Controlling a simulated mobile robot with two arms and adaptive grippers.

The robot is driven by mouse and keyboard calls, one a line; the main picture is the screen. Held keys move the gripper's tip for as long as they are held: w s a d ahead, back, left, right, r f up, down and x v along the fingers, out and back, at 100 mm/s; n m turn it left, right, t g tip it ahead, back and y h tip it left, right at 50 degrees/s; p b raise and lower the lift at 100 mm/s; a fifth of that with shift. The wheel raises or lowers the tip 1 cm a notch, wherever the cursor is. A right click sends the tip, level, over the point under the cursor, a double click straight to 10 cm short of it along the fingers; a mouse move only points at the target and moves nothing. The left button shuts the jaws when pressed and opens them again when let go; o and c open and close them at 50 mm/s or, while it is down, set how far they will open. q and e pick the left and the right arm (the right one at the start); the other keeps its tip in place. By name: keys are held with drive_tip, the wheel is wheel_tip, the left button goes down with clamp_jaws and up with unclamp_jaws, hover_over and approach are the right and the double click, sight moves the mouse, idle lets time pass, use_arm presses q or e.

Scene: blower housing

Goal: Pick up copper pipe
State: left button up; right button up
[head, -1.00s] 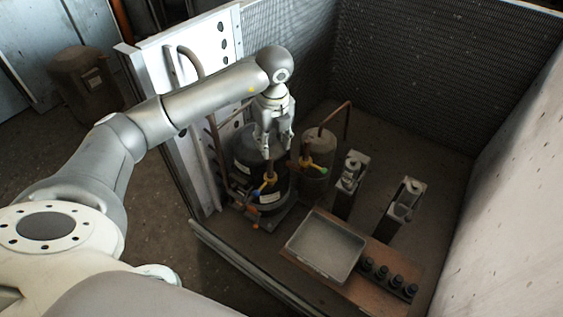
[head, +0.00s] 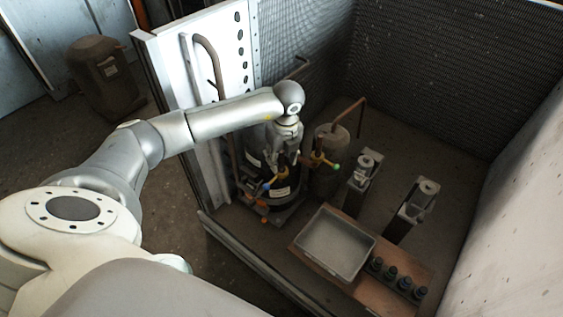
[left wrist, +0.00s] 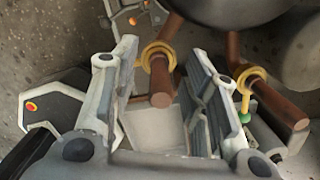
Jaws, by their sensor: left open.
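My left gripper (head: 284,168) hangs pointing down in front of the dark cylinder (head: 266,150). In the left wrist view its two fingers (left wrist: 163,95) are apart. A copper pipe end (left wrist: 160,85) with a brass ring shows between them, and I cannot tell whether either finger touches it. A second copper pipe (left wrist: 283,108), with a brass ring and a green-tipped handle, lies outside the right finger. In the head view, a bent copper pipe (head: 349,110) rises by the smaller grey cylinder (head: 328,150). My right gripper is not in view.
A grey tray (head: 322,263) and a brown board (head: 425,265) with several dark knobs are in front. Two upright metal blocks (head: 362,172) (head: 413,205) stand to the right. A white perforated panel (head: 215,50) stands left and mesh walls (head: 450,60) enclose the back.

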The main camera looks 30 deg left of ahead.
use_arm(q)
clamp_jaws()
drive_tip(key=shift+r, duration=0.1)
idle(0.3)
